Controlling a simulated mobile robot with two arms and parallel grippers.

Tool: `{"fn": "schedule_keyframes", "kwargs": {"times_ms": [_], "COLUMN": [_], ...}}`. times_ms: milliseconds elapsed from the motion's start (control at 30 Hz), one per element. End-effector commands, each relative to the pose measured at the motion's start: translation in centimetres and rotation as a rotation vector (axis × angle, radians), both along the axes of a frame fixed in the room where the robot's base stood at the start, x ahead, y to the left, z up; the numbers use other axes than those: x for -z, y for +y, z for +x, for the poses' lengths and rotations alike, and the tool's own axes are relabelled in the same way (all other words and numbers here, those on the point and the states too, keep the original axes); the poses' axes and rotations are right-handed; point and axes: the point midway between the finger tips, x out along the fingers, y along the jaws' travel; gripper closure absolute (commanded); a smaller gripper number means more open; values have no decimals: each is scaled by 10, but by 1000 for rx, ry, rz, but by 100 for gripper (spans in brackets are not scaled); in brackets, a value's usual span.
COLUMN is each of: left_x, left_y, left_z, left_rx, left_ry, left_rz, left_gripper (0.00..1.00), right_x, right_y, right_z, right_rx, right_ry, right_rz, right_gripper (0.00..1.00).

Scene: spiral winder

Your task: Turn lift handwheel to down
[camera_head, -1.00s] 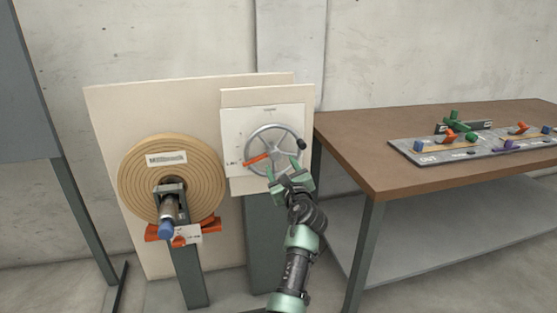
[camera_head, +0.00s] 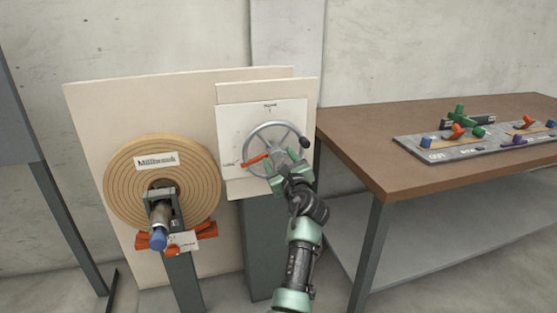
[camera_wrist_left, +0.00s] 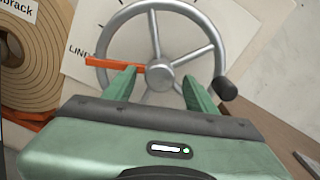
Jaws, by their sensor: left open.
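The lift handwheel (camera_head: 274,128) is a grey spoked wheel with an orange pointer (camera_head: 254,160) and a dark knob (camera_head: 305,143). It stands on a white dial plate (camera_head: 232,128). The pointer lies to the left, close to a label that starts "LIN" in the left wrist view. There the handwheel (camera_wrist_left: 108,38) fills the top middle, with the knob (camera_wrist_left: 229,88) at right. My left gripper (camera_head: 279,172) is open at the wheel's lower part. In the left wrist view its fingers (camera_wrist_left: 158,88) straddle the area below the hub. I cannot tell whether they touch the wheel. My right gripper is out of view.
A wound tan coil (camera_head: 120,190) labelled Millbrook stands left of the wheel, with a blue-tipped spindle and orange parts. A brown table (camera_head: 365,140) at right carries a grey panel (camera_head: 440,150) with coloured pieces. The wall is behind.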

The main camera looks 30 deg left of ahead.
Motion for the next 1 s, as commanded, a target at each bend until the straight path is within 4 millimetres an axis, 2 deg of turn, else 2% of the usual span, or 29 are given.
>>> {"fn": "schedule_keyframes", "kwargs": {"times_ms": [33, 200, 233, 1000], "left_x": [0, 0, 0, 1], "left_y": [0, 0, 0, 0], "left_z": [0, 0, 0, 0], "left_rx": [0, 0, 0, 0], "left_ry": [0, 0, 0, 1], "left_rz": [0, 0, 0, 1], "left_gripper": [46, 94, 100, 100], "right_x": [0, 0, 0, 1], "right_y": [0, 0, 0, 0], "right_z": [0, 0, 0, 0], "right_rx": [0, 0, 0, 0], "right_ry": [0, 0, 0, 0], "right_rz": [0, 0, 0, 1], "right_gripper": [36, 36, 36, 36]}}
